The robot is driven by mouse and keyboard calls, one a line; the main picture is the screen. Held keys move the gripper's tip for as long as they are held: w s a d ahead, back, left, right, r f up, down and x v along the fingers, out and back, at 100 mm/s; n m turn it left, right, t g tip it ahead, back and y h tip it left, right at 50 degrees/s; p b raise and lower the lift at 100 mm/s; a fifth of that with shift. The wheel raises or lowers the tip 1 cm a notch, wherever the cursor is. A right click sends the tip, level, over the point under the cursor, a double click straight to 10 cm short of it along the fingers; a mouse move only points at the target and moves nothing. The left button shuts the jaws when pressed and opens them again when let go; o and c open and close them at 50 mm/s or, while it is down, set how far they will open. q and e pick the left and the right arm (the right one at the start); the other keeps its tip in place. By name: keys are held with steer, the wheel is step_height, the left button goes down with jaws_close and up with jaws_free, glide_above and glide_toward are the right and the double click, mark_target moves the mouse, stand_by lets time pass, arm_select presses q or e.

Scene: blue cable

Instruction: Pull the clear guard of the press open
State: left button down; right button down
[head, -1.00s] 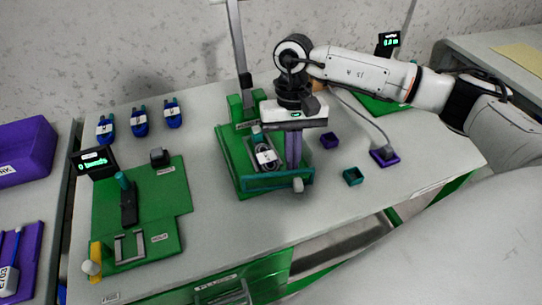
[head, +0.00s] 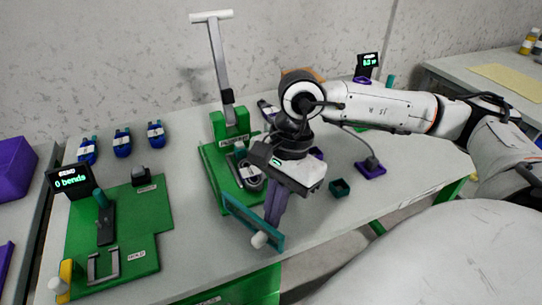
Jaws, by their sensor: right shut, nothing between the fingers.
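The press (head: 229,120) is green with a tall grey lever and white crossbar handle, standing at the table's back middle. Its guard (head: 240,214) has a teal frame and a white knob (head: 260,240) near its lower right end. The guard stands swung out at an angle from the press front, its right end towards me. My right gripper (head: 272,216) is shut and empty, pointing down at the guard's right part, close to the knob. Whether the fingers touch the guard I cannot tell. The gripper hides part of the press bed, where a coiled cable (head: 250,178) lies. My left gripper is out of view.
A green fixture board (head: 135,215) with a display reading "0 bends" lies at the left. The table's front middle is clear.

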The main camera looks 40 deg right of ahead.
steer(key=shift+s+a+f+m+b, duration=0.1)
steer(key=shift+a+m+b, duration=0.1)
steer(key=shift+a+m, duration=0.15)
steer(key=shift+s+a+m+b, duration=0.1)
steer(key=shift+a+m+b, duration=0.05)
steer(key=shift+a+m, duration=0.15)
steer(key=shift+a, duration=0.6)
steer(key=shift+a+b, duration=0.15)
steer(key=shift+b, duration=0.2)
steer(key=d+b, duration=0.2)
steer(key=d, duration=0.1)
steer(key=shift+s+d+f, duration=0.1)
steer(key=shift+s+f, duration=0.05)
steer(key=shift+s, duration=0.05)
steer(key=p+v, duration=0.1)
steer(key=v, duration=0.9)
steer(key=shift+s+d+r, duration=0.3)
steer(key=shift+s+d, duration=0.05)
steer(key=shift+d, duration=0.05)
